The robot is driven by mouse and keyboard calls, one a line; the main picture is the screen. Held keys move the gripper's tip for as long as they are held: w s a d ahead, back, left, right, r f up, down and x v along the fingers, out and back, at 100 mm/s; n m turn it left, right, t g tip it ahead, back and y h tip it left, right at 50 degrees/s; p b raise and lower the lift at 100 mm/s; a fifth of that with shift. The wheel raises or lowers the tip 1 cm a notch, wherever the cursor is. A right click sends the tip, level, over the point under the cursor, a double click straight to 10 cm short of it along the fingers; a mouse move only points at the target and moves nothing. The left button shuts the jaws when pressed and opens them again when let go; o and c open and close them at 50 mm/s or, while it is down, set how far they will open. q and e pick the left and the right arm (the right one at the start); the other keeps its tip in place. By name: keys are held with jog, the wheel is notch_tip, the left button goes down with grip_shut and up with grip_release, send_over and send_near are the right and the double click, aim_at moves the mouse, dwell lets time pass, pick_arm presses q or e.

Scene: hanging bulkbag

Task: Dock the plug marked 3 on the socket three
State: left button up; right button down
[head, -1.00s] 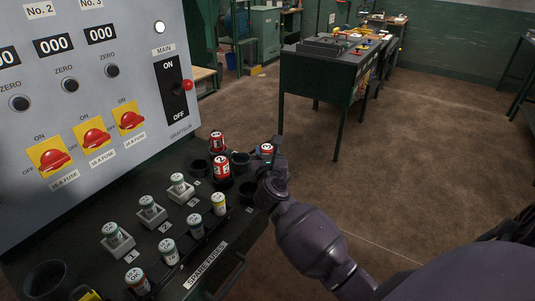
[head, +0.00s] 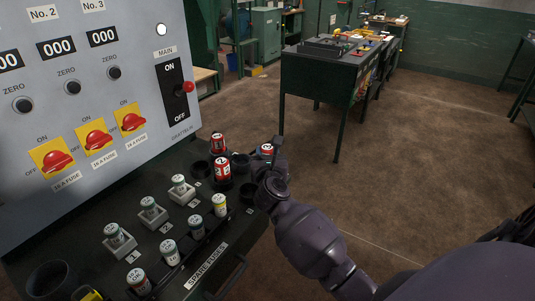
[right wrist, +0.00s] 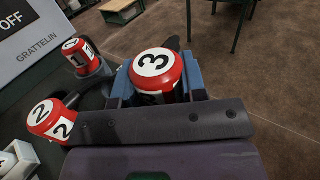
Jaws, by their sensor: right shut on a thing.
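The red plug marked 3 (right wrist: 157,66) has a white top and sits between the blue finger pads of my right gripper (right wrist: 158,85) in the right wrist view. In the head view the plug (head: 266,150) and my right gripper (head: 270,162) are at the right end of the black panel (head: 185,215), beside the dark cups. I cannot tell whether the plug is seated or held above a cup. A cup (head: 247,189) near the gripper looks empty. The number of socket three is not readable. My left gripper is not in view.
Red plugs marked 1 (head: 218,143) and 2 (head: 222,170) stand close left of my right gripper. Several fuses (head: 168,250) fill the panel's front. The grey switchboard (head: 95,90) rises behind. Open floor lies to the right.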

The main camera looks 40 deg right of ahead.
jog(key=shift+r, duration=0.1)
jog(key=shift+f, duration=0.4)
dwell(0.6)
jog(key=shift+r+p, duration=0.65)
jog(key=shift+r, duration=0.2)
dwell(1.2)
jog(key=shift+f, duration=0.45)
dwell(0.5)
jog(key=c, duration=1)
grip_release()
jog(key=shift+o, duration=0.2)
